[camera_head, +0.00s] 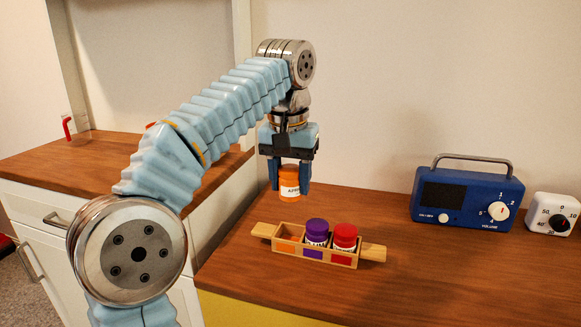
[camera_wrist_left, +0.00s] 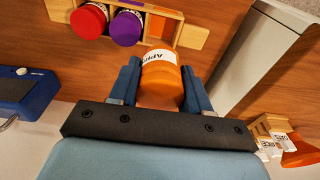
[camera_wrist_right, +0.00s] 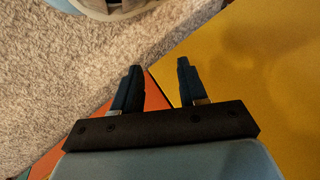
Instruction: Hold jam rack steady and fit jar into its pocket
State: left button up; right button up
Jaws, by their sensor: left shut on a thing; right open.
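My left gripper (camera_head: 289,188) is shut on an orange jar (camera_head: 289,180) with a white label and holds it above the counter, behind and above the rack's left end. The orange jar (camera_wrist_left: 161,80) also shows between the fingers in the left wrist view. The wooden jam rack (camera_head: 344,262) stands on the counter with a handle at each end. A purple jar (camera_head: 316,232) sits in its middle pocket and a red jar (camera_head: 345,238) in its right pocket. The left pocket, marked orange, is empty. My right gripper (camera_wrist_right: 157,88) is open and empty, away from the rack, over carpet and a yellow panel.
A blue radio (camera_head: 466,200) and a white timer (camera_head: 553,213) stand at the right on the wooden counter (camera_head: 430,285). A clear container with a red handle (camera_head: 68,128) is at the far left. The counter right of the rack is clear.

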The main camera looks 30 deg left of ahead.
pick_arm(q)
jog(key=shift+f, duration=0.5)
